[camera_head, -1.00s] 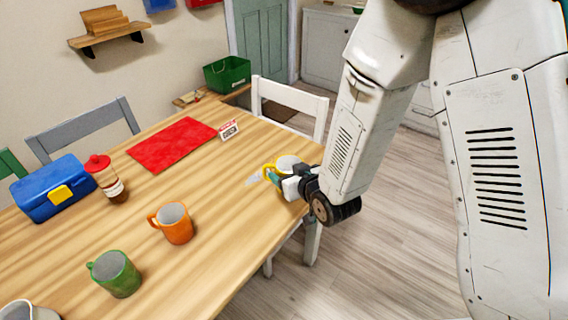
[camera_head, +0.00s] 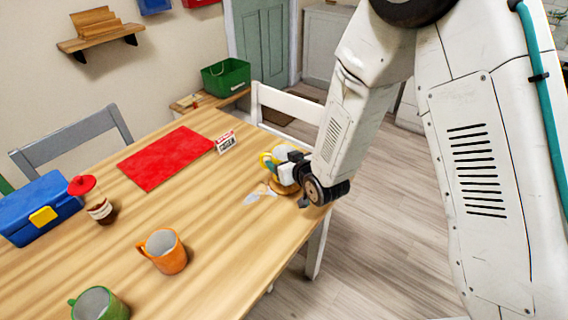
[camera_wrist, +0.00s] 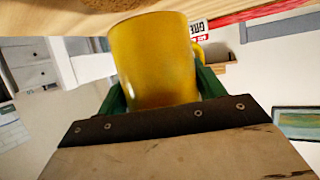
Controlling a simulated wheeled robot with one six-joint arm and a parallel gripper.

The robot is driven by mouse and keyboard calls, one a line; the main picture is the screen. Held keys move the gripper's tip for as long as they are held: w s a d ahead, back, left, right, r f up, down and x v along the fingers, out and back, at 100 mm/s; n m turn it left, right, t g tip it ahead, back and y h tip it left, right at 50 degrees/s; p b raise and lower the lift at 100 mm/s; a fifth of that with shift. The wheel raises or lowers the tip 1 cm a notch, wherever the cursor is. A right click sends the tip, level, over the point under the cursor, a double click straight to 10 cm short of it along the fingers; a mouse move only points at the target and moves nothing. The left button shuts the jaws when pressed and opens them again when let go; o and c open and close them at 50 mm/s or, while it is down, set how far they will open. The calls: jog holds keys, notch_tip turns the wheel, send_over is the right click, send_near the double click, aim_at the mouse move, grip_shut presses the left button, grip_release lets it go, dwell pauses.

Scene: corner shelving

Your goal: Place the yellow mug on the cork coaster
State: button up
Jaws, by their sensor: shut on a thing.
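The yellow mug (camera_head: 265,160) is held over the table's right edge area, largely hidden by my gripper in the head view. My gripper (camera_head: 279,163) is shut on it. In the wrist view, the yellow mug (camera_wrist: 155,62) fills the middle between the green fingers (camera_wrist: 160,92). A round brown piece that looks like the cork coaster (camera_head: 284,188) shows just under my gripper, partly covered. A brown edge also shows at the top of the wrist view, close to the mug's end. I cannot tell whether mug and coaster touch.
An orange mug (camera_head: 163,251) and a green mug (camera_head: 98,304) stand nearer on the table. A white chair (camera_head: 290,101) stands behind.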

jog(key=shift+w+d+f, duration=0.1)
jog(key=shift+w+f, duration=0.3)
jog(key=shift+f, duration=0.2)
jog(key=shift+w+d+f, duration=0.1)
jog(key=shift+w+f, duration=0.25)
jog(key=shift+f, duration=0.2)
jog(key=shift+a+f, duration=0.15)
jog(key=shift+f, duration=0.5)
jog(key=shift+f, duration=0.1)
jog(key=o, duration=1.2)
jog(key=shift+o, duration=0.2)
